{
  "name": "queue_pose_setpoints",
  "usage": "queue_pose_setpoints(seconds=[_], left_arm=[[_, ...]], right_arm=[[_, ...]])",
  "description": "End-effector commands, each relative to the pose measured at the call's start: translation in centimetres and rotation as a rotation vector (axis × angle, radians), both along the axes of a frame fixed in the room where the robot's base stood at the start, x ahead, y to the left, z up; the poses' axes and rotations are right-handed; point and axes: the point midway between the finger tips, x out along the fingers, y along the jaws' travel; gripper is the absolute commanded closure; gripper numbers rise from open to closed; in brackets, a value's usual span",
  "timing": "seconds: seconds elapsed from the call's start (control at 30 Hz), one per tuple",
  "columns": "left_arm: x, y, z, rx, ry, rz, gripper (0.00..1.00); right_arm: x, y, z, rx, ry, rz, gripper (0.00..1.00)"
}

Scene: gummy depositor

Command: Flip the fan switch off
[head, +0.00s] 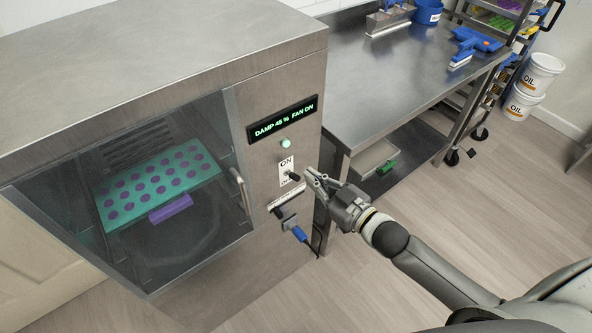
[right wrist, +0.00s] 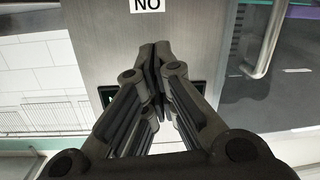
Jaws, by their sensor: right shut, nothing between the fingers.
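The fan switch (head: 291,177) is a small dark lever on a white plate marked ON at the top (head: 287,163); a lower label is partly covered. It sits on the steel cabinet front, below a green lamp (head: 285,143) and a display (head: 282,119) reading "DAMP 45 % FAN ON". My right gripper (head: 309,173) is shut and empty, its tips just right of the lever; I cannot tell whether they touch. In the right wrist view, the closed fingers (right wrist: 156,52) are before the panel, with the ON label (right wrist: 147,5) upside down at the top edge; the lever does not show.
The cabinet's glass door (head: 170,240) has a vertical handle (head: 240,190) left of the switch. A dark handle and a blue-ended plug (head: 299,233) are below it. A steel table (head: 400,80) stands behind to the right. Floor is open at the front right.

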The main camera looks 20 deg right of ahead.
Motion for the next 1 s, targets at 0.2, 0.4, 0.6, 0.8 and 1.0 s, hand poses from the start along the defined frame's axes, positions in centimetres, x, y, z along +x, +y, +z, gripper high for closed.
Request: queue_pose_setpoints(seconds=[0.2, 0.4, 0.6, 0.8, 1.0], left_arm=[[0.0, -0.1, 0.9, -0.001, 0.0, 0.0, 0.64], [0.0, -0.2, 1.8, -0.003, 0.0, -0.001, 0.64], [0.0, -0.5, 2.5, -0.006, -0.002, -0.003, 0.64], [0.1, -0.7, 3.1, -0.008, -0.002, -0.003, 0.64], [0.1, -0.7, 3.2, -0.008, -0.002, -0.003, 0.64]], right_arm=[[2.7, 1.1, 0.1, 0.001, -0.002, -0.002, 1.0], [6.1, 2.6, -0.3, 0.002, -0.002, -0.002, 1.0], [9.1, 4.0, -0.8, 0.0, -0.001, -0.001, 1.0], [7.8, 2.8, -3.6, 0.0, 0.003, -0.002, 1.0], [7.5, 2.6, -4.5, 0.0, 0.0, 0.0, 1.0]])
